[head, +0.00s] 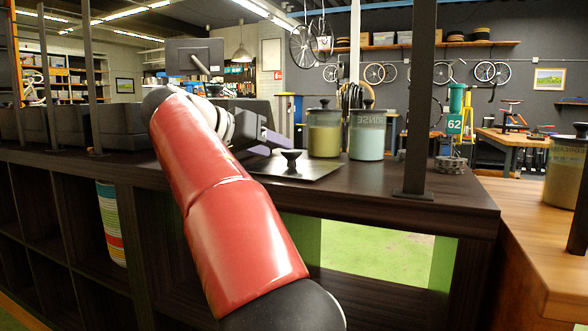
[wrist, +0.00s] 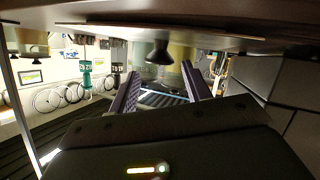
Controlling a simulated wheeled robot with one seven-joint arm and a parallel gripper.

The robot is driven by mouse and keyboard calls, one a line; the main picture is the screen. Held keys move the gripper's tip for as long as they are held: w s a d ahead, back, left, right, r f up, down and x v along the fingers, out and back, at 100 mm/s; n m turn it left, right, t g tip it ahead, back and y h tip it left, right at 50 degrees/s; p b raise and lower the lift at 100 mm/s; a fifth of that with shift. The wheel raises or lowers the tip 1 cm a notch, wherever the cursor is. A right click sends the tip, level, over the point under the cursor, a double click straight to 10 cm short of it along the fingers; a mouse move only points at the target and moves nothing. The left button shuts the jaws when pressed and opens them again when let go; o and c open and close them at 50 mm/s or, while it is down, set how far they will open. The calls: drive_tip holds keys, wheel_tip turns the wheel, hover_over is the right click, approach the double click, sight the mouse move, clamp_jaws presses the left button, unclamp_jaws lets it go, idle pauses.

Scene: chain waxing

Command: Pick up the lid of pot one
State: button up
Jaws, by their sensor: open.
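A black knob (head: 291,157) stands up from a thin dark flat plate (head: 318,170) on the dark counter; I cannot tell whether this is the lid of pot one. The knob also shows in the upside-down wrist view (wrist: 158,53), between and beyond my fingertips. My gripper (head: 274,141) is open and empty, its purple fingers just left of and above the knob; the fingers show clearly in the wrist view (wrist: 160,72). Behind stand an olive glass pot (head: 323,136) and a pale green pot marked RINSE (head: 367,138), both with dark knobbed lids.
A dark upright post (head: 421,100) stands on the counter at the right, with a small dark toothed part (head: 449,165) beside it. Another lidded pot (head: 565,172) stands on the wooden bench at far right. Dark bins (head: 70,126) line the counter's left.

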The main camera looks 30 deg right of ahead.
sight(285, 151)
drive_tip(key=x, duration=0.4)
drive_tip(key=shift+s+d+f, duration=0.1)
drive_tip(key=shift+f, duration=0.1)
drive_tip(key=shift+c, duration=0.4)
drive_tip(key=c, duration=0.7)
drive_tip(key=shift+c, duration=0.5)
drive_tip(key=shift+r, duration=0.15)
